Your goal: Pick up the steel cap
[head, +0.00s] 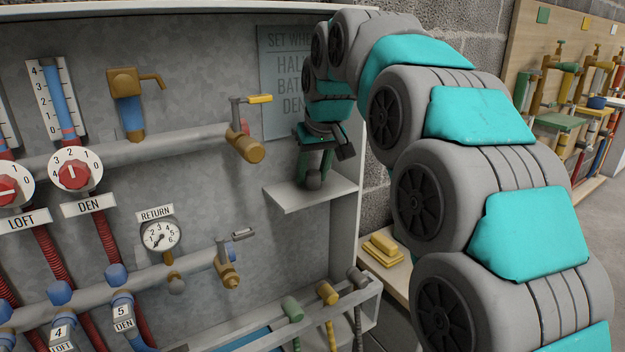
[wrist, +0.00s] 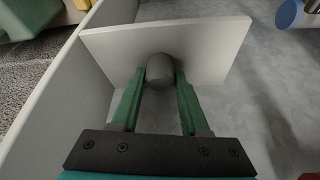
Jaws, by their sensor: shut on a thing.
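The steel cap (wrist: 160,70) is a small dark grey cylinder. It sits between the green fingertips of my gripper (wrist: 160,84) in the wrist view, and the fingers are shut on it. In the head view my gripper (head: 314,172) points down at the small grey shelf, with the cap (head: 313,180) at its fingertips. The cap is at the shelf (head: 292,196); I cannot tell whether it still touches the surface. The shelf (wrist: 212,46) is otherwise bare.
A sign plate (head: 285,60) is on the cabinet back behind my arm. A yellow-handled valve (head: 246,135) is left of my gripper, and another valve (head: 228,262) is lower left. The cabinet's side wall (head: 350,150) is close on the right.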

